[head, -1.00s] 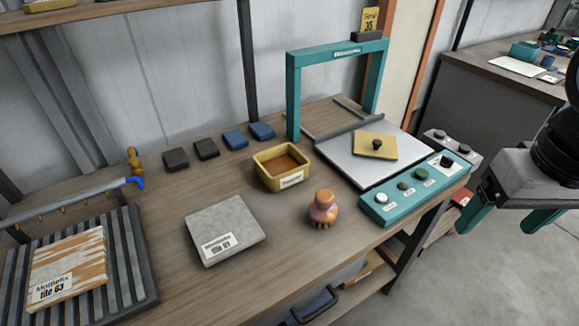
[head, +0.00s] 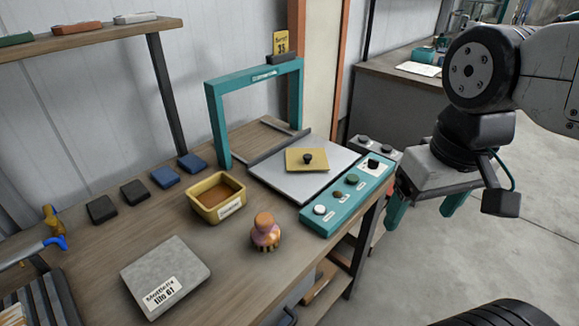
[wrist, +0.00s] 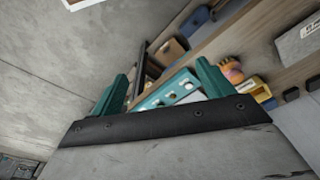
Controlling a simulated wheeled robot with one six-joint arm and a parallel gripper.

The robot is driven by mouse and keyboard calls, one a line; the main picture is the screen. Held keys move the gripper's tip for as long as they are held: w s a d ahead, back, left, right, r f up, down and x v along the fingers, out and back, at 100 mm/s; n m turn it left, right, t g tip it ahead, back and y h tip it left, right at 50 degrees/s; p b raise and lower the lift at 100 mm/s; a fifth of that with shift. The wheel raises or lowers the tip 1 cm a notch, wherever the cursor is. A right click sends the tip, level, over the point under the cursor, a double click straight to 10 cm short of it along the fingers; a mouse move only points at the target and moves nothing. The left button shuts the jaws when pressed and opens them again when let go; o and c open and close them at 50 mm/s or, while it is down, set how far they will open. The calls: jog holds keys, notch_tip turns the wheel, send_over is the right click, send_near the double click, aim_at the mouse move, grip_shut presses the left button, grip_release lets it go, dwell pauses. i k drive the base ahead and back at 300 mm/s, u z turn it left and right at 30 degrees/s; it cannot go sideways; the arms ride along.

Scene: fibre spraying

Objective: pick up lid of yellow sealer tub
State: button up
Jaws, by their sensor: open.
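The yellow lid (head: 307,159) with a dark round knob lies flat on the pale metal plate (head: 278,183) of the teal-framed press. The yellow sealer tub (head: 217,197) stands open to the left of the plate, with brown contents and a white label. It also shows in the wrist view (wrist: 262,89), partly cut off by other things. My gripper (head: 424,209) is open and empty, off the bench's right side, to the right of the lid and apart from it. Its teal fingers (wrist: 160,88) show spread in the wrist view. I cannot make out the lid in the wrist view.
A teal control box (head: 347,193) with knobs lies between the plate and my gripper. The teal frame (head: 218,124) stands over the plate's left and back. A round brush (head: 265,232) and a grey tile (head: 166,279) are on the bench. Open floor lies right.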

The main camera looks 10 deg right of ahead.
aim_at(298, 159)
jog(key=z, duration=1.75)
jog(key=i, duration=0.85)
jog(key=u, duration=2.3)
